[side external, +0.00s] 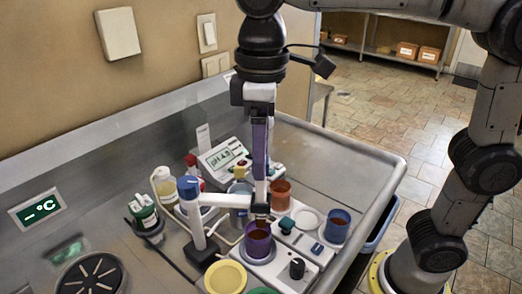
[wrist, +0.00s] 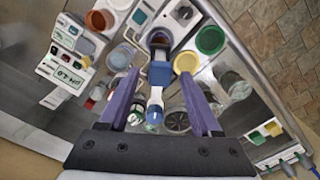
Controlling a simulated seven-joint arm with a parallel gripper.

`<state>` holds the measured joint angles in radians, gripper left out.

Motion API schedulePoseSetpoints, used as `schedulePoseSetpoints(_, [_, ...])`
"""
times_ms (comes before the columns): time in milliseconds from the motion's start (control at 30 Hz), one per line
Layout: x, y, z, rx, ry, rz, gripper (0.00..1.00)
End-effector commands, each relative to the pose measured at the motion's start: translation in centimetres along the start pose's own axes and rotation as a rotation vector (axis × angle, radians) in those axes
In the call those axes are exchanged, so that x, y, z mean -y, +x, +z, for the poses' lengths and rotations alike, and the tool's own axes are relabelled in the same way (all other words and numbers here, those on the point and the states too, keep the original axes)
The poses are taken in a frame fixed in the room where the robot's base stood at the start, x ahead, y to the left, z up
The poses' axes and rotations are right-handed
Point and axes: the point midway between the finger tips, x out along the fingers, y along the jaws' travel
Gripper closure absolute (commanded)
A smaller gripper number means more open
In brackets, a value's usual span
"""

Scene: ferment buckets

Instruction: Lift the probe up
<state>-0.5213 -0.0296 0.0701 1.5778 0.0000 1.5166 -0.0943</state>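The probe is dark at its lower end (side external: 261,210) and dips into a purple bucket (side external: 258,245). In the wrist view a blue block (wrist: 160,74) sits at its upper end, above the bucket. A white stand (side external: 192,222) with a blue cap (side external: 188,187) reaches a pale arm across to the probe. My gripper (side external: 260,174) points straight down over the probe. In the wrist view my gripper (wrist: 160,76) is open, its purple fingers on either side of the blue block with gaps showing. The probe's top is hidden behind the fingers in the side view.
An orange bucket (side external: 280,193) and a blue bucket (side external: 337,226) stand nearby. A pH meter (side external: 222,160) is behind. A yellow lid (side external: 226,277) lies in front. A green-white container (side external: 144,213) stands left. The tray's right rear is bare.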

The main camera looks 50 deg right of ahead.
Motion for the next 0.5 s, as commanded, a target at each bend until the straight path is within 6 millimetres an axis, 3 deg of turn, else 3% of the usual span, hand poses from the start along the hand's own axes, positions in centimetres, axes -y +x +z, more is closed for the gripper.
schedulePoseSetpoints(267, [0.0, -0.2, 0.0, 0.003, 0.0, 0.0, 0.35])
schedulePoseSetpoints(500, [0.0, -3.7, -0.2, -0.001, 0.0, 0.0, 0.35])
